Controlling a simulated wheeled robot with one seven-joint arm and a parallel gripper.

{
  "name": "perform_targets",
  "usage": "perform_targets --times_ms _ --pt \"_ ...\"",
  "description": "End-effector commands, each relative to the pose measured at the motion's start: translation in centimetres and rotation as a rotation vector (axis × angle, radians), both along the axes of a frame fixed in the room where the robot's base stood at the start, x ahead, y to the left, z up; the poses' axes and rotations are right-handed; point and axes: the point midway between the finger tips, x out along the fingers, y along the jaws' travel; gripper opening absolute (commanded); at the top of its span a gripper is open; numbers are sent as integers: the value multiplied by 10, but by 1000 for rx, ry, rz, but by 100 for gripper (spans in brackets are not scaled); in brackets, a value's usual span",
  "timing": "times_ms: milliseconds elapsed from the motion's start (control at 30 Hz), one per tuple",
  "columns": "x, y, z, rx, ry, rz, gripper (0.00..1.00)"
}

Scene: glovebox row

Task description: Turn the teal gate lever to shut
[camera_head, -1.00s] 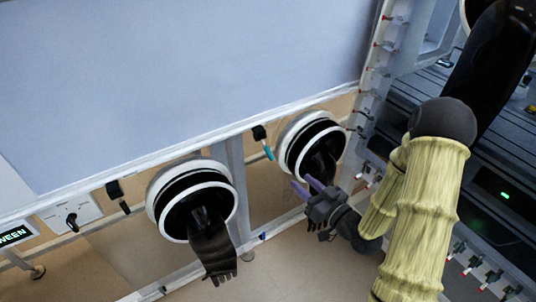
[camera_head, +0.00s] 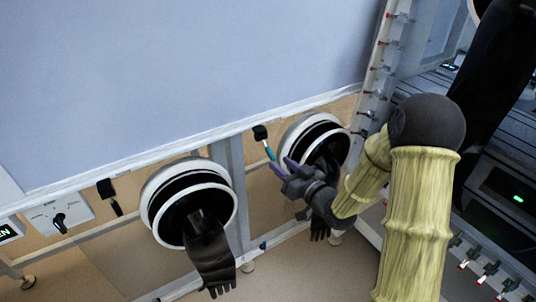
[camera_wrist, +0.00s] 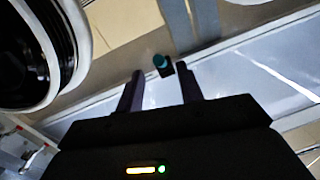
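The teal gate lever (camera_head: 269,151) hangs down and slightly right from a black mount (camera_head: 260,133) under the large pale panel, between the two glove ports. My gripper (camera_head: 278,165) is just below and right of the lever's lower end in the head view. In the wrist view the teal lever end (camera_wrist: 160,61) shows ahead of and between my two purple fingers (camera_wrist: 160,82). The fingers are apart, with a gap between them and nothing held. Whether a finger touches the lever cannot be told.
The right glove port (camera_head: 314,140) is close beside the lever, with a black glove hanging from it. The left glove port (camera_head: 190,203) also has a hanging glove. A black lever (camera_head: 115,206) and a rotary switch (camera_head: 60,222) are further left.

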Motion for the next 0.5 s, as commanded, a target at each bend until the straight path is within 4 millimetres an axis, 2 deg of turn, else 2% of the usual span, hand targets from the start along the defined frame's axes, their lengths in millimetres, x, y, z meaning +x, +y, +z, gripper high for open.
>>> perform_targets --times_ms 300,500 --pt "42 36 0 1 -1 3 37" --pt "55 46 -1 0 1 0 37"
